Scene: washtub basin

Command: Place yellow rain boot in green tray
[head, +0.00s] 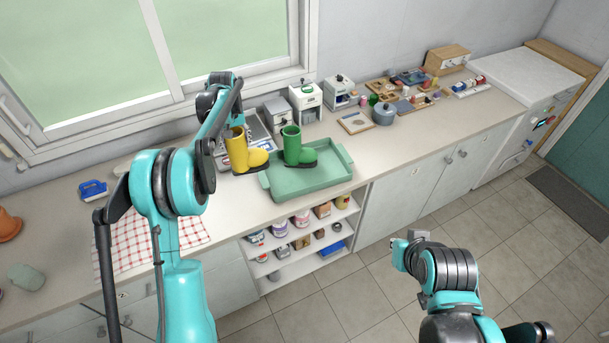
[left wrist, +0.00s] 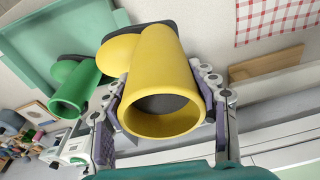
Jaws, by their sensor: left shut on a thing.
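The yellow rain boot (head: 240,155) is upright at the left edge of the green tray in the head view. My left gripper (head: 226,137) is shut on its shaft. In the left wrist view the yellow boot (left wrist: 158,75) sits between the two fingers of my left gripper (left wrist: 163,108), its opening facing the camera. The green tray (head: 315,182) lies on the counter, and a green boot (head: 292,146) stands in it. I cannot tell whether the yellow boot's sole touches the tray rim or counter. My right gripper (head: 408,246) is over the floor, its fingers unclear.
A red checked cloth (head: 135,240) and a blue object (head: 93,190) lie on the counter to the left. Small appliances (head: 305,100) stand behind the tray. A shelf (head: 300,235) with several jars is below it. The tray's front middle is bare.

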